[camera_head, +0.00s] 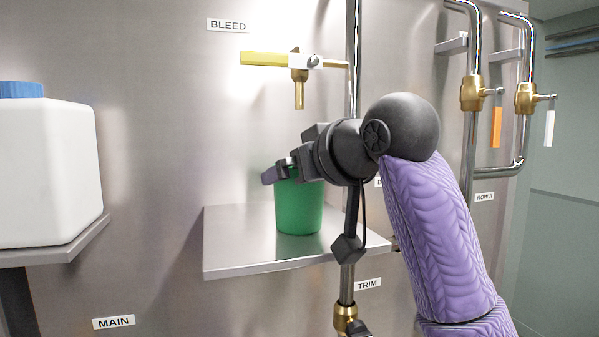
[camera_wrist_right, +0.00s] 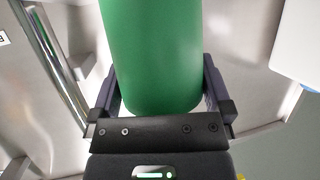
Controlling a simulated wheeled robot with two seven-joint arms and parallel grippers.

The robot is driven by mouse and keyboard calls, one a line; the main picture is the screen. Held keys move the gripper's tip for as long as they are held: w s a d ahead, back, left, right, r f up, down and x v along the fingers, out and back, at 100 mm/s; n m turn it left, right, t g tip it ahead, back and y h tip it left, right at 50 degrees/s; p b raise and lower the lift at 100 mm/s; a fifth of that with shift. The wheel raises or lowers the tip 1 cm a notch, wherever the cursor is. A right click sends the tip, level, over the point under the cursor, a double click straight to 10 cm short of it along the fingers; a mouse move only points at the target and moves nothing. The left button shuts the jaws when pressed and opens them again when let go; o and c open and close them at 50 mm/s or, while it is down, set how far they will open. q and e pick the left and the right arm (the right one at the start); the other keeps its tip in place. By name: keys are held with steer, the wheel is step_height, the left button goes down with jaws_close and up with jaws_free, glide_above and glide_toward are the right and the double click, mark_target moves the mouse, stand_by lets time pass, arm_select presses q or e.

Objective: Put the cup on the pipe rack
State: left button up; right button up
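A green cup (camera_head: 298,205) stands upright on a flat steel shelf (camera_head: 235,262) fixed to the vat wall, under a brass spout. My right gripper (camera_head: 281,171) reaches in from the right at the cup's upper part. In the right wrist view the cup (camera_wrist_right: 155,55) fills the space between the two fingers (camera_wrist_right: 160,88). One finger is on each side, close against the wall of the cup; I cannot tell if both press on it. My left gripper is not in view. No separate thing is clearly recognisable as a pipe rack.
A brass spout (camera_head: 299,90) with a yellow lever (camera_head: 264,58) hangs above the cup. A white jug (camera_head: 48,170) with a blue cap stands on a left shelf. A vertical pipe (camera_head: 353,60) runs behind my right wrist. Brass valves (camera_head: 472,92) and pipes stand at right.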

steer(key=shift+r, duration=0.1)
steer(key=b+v, duration=0.5)
steer(key=v, duration=0.7)
stand_by(0.7)
